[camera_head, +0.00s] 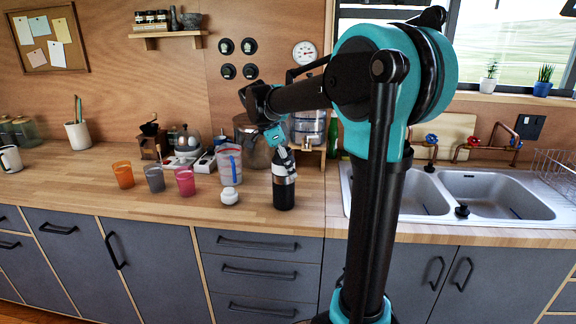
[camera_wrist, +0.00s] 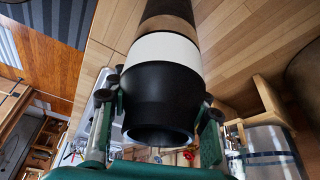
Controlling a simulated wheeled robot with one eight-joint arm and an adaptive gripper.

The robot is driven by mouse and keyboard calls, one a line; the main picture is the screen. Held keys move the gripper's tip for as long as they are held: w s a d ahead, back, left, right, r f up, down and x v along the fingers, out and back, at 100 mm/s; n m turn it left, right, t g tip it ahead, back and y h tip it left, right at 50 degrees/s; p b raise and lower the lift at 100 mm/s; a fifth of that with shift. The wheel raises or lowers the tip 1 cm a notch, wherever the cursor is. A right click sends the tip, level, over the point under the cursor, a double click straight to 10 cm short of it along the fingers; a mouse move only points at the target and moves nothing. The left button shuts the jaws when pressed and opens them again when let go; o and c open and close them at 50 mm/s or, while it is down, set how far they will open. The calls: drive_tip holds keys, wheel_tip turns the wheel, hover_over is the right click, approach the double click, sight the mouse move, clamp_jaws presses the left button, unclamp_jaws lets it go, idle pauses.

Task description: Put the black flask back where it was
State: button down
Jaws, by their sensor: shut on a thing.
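The black flask (camera_head: 284,192) with a pale band stands upright at the front of the wooden counter, left of the sink. My gripper (camera_head: 282,156) reaches down to it from above and is shut on its upper part. In the wrist view the flask (camera_wrist: 160,95) fills the middle, its black rim and white band between the two fingers of my gripper (camera_wrist: 158,118). I cannot tell whether its base touches the counter.
A small white round piece (camera_head: 229,197) lies left of the flask. A clear measuring jug (camera_head: 229,165) and orange (camera_head: 122,175), grey (camera_head: 154,179) and pink (camera_head: 185,182) cups stand further left. The double sink (camera_head: 490,195) is to the right. A large pot (camera_head: 250,140) stands behind.

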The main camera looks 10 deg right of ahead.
drive_tip(key=shift+f, duration=0.1)
drive_tip(key=c, duration=0.7)
unclamp_jaws()
drive_tip(key=shift+c, duration=0.2)
drive_tip(key=v, duration=1.2)
